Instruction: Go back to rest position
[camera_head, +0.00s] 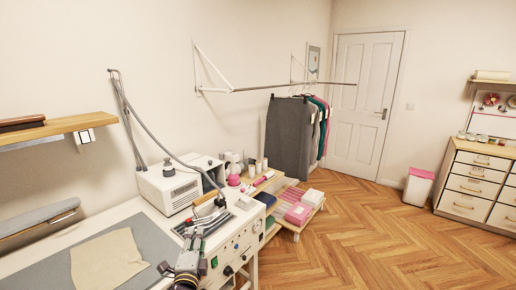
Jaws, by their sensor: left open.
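My left gripper (204,219) shows at the bottom centre, over the right part of the white work table (150,212). It is open, and I see nothing held between its fingers. Its fingers point away from me, near the front of a white boxy machine (168,187) with a grey hose. An object with a wooden handle (208,196) lies just beyond the fingers; whether they touch cannot be told. My right gripper is not in view.
A beige cloth (106,262) lies on a grey mat at the left. A wooden shelf (62,126) juts from the left wall. A low shelf (289,222) with folded fabrics stands beyond the table. The wooden floor at the right is clear up to the drawers (474,184).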

